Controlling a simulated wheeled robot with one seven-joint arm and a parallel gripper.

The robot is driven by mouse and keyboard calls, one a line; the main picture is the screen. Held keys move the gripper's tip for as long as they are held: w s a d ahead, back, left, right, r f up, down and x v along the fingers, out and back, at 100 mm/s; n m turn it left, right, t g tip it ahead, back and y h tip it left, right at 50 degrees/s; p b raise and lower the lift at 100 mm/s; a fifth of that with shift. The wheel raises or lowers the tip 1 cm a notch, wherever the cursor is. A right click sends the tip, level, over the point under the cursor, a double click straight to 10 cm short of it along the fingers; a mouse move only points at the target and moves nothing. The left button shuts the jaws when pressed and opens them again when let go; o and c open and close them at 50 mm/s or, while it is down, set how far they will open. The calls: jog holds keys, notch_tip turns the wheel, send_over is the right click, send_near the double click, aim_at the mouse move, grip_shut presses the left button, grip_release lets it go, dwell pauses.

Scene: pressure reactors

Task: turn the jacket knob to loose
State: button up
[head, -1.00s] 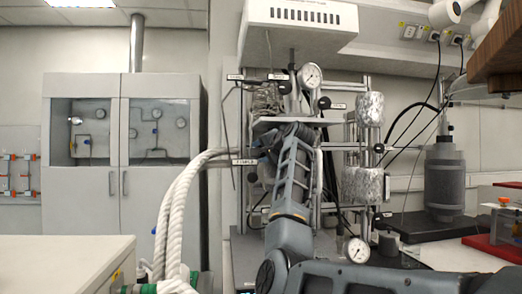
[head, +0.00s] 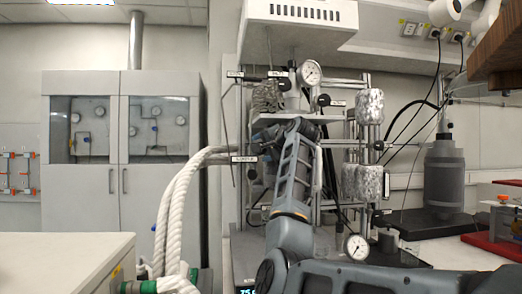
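The reactor rig (head: 330,145) stands ahead, with pipes, gauges, several black knobs and small labels. I cannot make out which knob is the jacket knob. One black knob (head: 323,100) is at the upper middle and another black knob (head: 378,146) is on the right. A third black knob (head: 252,174) sits below a label (head: 244,159) on the left. My arm rises in front of the rig and covers its middle. The end of my arm is behind its own links, left of the forearm, so my gripper's fingers and anything between them are hidden.
Thick white hoses (head: 170,220) curve down on the left. A pale cabinet top (head: 65,260) is at lower left. A lit display (head: 245,290) shows at the bottom edge. A dark cylinder (head: 444,180) stands on the right bench. A white box (head: 300,20) overhangs the rig.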

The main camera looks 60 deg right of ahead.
jog(key=v, duration=0.6)
jog(key=shift+s+a+b, duration=0.15)
jog(key=shift+s+b, duration=0.1)
jog(key=shift+b, duration=0.15)
jog(key=shift+r, duration=0.1)
